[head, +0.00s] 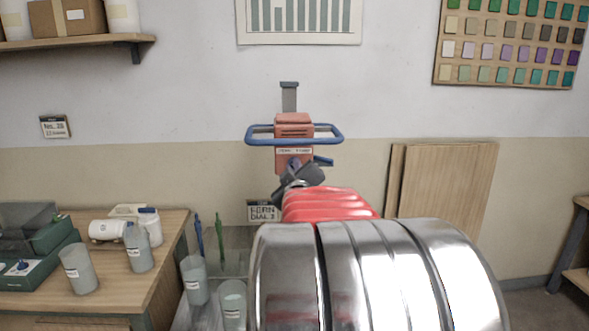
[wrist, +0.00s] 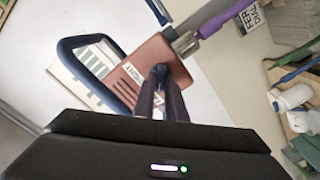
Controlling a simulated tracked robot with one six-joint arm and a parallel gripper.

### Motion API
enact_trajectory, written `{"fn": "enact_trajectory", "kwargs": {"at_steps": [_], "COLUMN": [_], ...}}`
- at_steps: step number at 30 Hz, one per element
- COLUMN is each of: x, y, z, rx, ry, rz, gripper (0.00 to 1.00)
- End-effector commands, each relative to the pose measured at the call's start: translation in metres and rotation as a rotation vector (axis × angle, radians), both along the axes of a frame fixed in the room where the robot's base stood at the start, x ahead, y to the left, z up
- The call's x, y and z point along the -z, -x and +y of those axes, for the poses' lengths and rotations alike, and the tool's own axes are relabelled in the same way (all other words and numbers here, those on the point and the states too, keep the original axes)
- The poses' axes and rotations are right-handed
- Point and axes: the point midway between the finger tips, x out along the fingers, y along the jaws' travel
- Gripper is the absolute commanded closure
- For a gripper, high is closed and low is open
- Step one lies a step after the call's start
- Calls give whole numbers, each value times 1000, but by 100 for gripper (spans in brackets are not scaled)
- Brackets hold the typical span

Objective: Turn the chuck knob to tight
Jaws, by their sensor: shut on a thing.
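The mixer (head: 294,130) is a red-orange block with a blue loop handle (head: 332,130), mounted on a grey wall post. In the wrist view the mixer body (wrist: 135,75) fills the upper middle, tilted, with the silver chuck (wrist: 185,44) and a purple shaft (wrist: 222,17) running up to the right. My gripper (wrist: 160,76) has its dark fingers nearly together against the mixer's front face. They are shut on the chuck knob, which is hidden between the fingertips. In the head view my gripper (head: 293,164) reaches the lower front of the mixer.
A bench (head: 160,235) on the left holds several cups and bottles and a green box. Cups and stirring sticks stand on a lower grey surface below the mixer. A sign (head: 263,212) stands behind it. Wooden boards (head: 445,180) lean against the wall at right.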

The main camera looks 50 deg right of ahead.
Motion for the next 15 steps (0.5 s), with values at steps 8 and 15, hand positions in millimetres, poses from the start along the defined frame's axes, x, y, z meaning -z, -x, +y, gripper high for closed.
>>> {"fn": "enact_trajectory", "kwargs": {"at_steps": [8,15], "x": [2,2], "y": [-1,0], "z": [2,2], "rx": [-3,-4], "ry": [-65,-177], "rz": [-65,-192], "gripper": [100,100]}}
